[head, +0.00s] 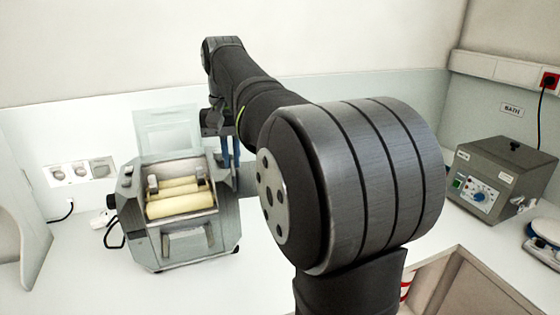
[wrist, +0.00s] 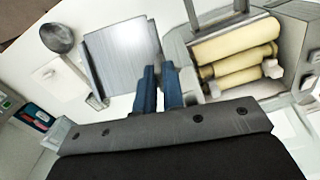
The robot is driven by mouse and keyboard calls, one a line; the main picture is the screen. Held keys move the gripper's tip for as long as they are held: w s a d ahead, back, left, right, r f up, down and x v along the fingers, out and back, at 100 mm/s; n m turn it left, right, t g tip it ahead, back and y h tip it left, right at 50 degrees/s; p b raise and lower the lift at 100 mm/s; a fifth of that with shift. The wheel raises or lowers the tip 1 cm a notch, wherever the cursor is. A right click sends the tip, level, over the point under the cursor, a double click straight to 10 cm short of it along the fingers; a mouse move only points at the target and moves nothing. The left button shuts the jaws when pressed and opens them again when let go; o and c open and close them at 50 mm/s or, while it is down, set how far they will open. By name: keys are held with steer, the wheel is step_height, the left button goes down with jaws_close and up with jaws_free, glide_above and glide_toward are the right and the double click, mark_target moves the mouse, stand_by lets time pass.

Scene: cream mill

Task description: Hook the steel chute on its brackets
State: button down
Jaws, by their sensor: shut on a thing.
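The steel chute (wrist: 120,58) is a flat grey tray with raised side edges, in the upper middle of the wrist view. My gripper (wrist: 159,90) has blue fingers, shut on the chute's right side edge. In the head view my gripper (head: 230,155) is just right of the mill, and I cannot make out the chute there. The mill (head: 135,225) is a grey box with cream rollers (head: 180,195); the rollers also show at the right in the wrist view (wrist: 240,45). Small upright parts on the mill's front (head: 187,242) may be the brackets; I cannot tell for sure.
A clear guard (head: 167,130) stands raised behind the mill. A grey box instrument (head: 500,175) stands at the right, with an opening in the bench in front of it. A dark round object (wrist: 57,38) lies left of the chute in the wrist view.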

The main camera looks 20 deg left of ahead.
steer(key=s+a+r+n, duration=0.2)
steer(key=s+a, duration=0.5)
steer(key=s, duration=0.4)
steer(key=shift+s+a+f, duration=0.15)
steer(key=shift+a+f, duration=0.95)
steer(key=shift+f, duration=1.05)
steer(key=shift+s+a+f, duration=0.1)
steer(key=shift+a+f, duration=0.95)
steer(key=shift+f, duration=1.1)
steer(key=shift+s+a+f, duration=0.15)
steer(key=shift+a+f, duration=0.95)
steer(key=shift+f, duration=1.05)
steer(key=shift+f, duration=0.85)
steer(key=c, duration=1.5)
jaws_free()
steer(key=shift+o, duration=0.2)
step_height(320, 180, up, 18)
steer(key=shift+f, duration=0.25)
step_height(320, 180, down, 18)
steer(key=shift+r, duration=0.25)
